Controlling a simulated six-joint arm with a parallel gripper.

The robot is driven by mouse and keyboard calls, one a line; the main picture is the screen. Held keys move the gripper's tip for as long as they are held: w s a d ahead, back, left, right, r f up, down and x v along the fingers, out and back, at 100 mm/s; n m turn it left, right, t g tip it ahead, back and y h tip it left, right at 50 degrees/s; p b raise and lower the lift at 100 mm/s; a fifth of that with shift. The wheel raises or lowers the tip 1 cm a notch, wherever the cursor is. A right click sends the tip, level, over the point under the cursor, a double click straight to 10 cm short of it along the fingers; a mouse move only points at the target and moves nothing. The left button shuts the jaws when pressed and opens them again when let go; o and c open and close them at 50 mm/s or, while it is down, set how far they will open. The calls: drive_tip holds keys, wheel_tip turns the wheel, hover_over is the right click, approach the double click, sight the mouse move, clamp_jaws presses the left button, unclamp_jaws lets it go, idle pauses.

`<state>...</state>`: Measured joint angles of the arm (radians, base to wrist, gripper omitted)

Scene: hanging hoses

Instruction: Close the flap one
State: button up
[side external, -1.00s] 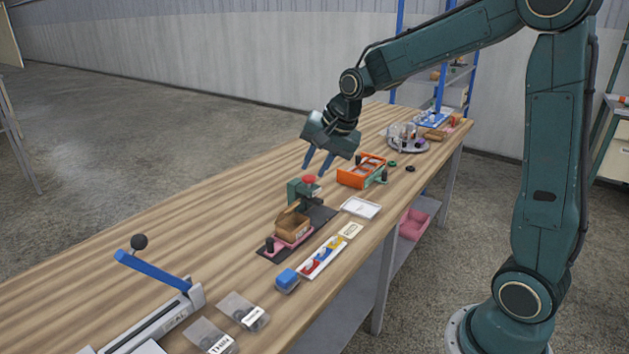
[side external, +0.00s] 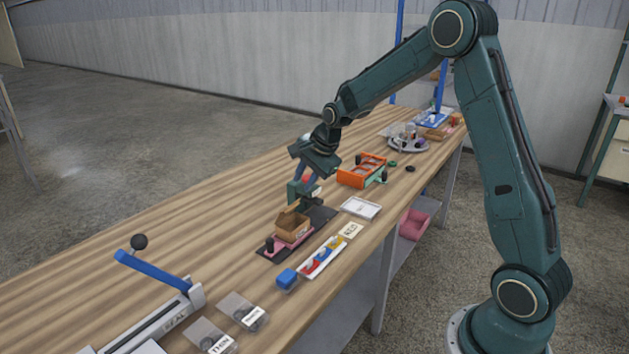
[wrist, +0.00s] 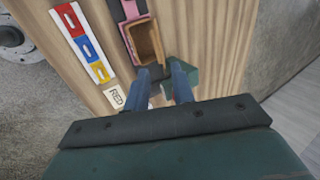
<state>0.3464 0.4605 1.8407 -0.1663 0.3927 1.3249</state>
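A small open brown cardboard box (side external: 291,227) sits in a pink holder (side external: 281,242) on a dark mat, with a flap (side external: 288,209) standing up at its far left side. In the wrist view the box (wrist: 146,42) is open and looks empty. My gripper (side external: 307,180) points down over the green stand (side external: 295,193) just beyond the box. In the wrist view my gripper (wrist: 160,74) has its two blue fingers apart with nothing between them. The fingers partly hide the green stand (wrist: 186,72) and its red top; contact cannot be told.
A white strip with red, blue and yellow pieces (side external: 323,257) and a RED card (side external: 350,230) lie to the box's right. A white tray (side external: 361,208) and an orange crate (side external: 362,170) stand beyond.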

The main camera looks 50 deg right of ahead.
sight(289, 209)
drive_tip(key=shift+x, duration=6.65)
